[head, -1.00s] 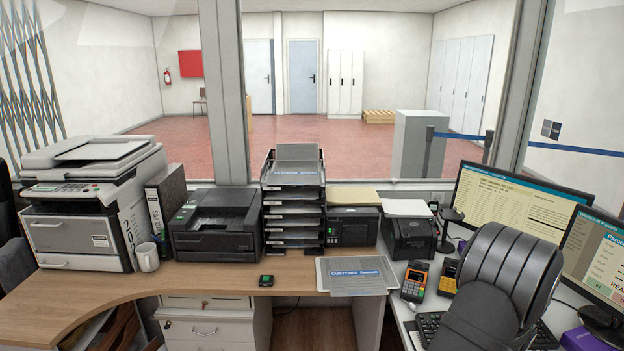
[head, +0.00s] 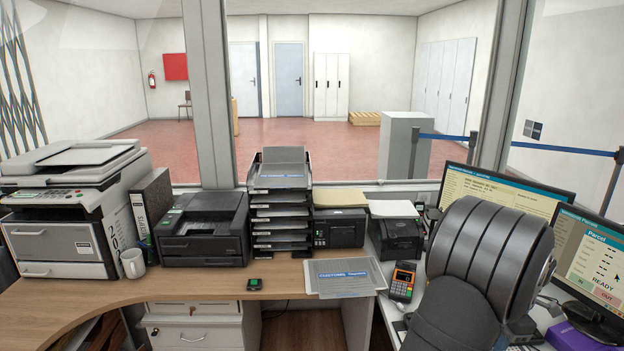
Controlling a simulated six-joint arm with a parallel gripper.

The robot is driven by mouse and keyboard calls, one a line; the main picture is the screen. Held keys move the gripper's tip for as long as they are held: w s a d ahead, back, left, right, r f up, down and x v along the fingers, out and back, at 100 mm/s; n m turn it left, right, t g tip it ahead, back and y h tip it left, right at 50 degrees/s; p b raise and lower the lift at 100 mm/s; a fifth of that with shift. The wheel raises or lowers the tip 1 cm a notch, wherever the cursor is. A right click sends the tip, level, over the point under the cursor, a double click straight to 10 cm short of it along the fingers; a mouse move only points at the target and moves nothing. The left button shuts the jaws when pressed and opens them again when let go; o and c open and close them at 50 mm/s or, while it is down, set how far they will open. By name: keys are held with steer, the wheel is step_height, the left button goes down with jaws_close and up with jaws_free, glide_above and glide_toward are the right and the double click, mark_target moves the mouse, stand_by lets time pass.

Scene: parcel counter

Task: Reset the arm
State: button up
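A dark grey, ribbed part of my arm (head: 490,260) rises at the right of the head view, in front of the monitors and over the right-hand desk. My gripper is outside the view, so its fingers and anything between them cannot be seen.
A paper tray stack (head: 280,205), printers (head: 203,228) and a white mug (head: 132,263) stand behind. A card terminal (head: 402,282) and monitors (head: 590,262) are close to my arm.

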steer(key=a+f, duration=0.1)
steer(key=f, duration=1)
steer(key=a+f, duration=0.1)
steer(key=f, duration=0.4)
steer(key=shift+a+f, duration=0.2)
steer(key=shift+a, duration=0.1)
step_height(320, 180, up, 6)
steer(key=shift+f, duration=0.1)
steer(key=s+a+r+m+t+h, duration=0.1)
steer(key=s+a+r+m, duration=0.3)
steer(key=a+r, duration=0.5)
steer(key=s+a+r+m+t+h, duration=0.1)
steer(key=a+r+m, duration=0.5)
steer(key=a+r, duration=0.25)
steer(key=s+a+f+m+t+h, duration=0.1)
steer(key=s+a+m+t, duration=0.2)
steer(key=s+a+m, duration=1)
steer(key=s+a, duration=0.1)
steer(key=a, duration=0.2)
steer(key=shift+s+a+f+h, duration=0.15)
steer(key=shift+s+f+h, duration=0.2)
steer(key=shift+h, duration=0.05)
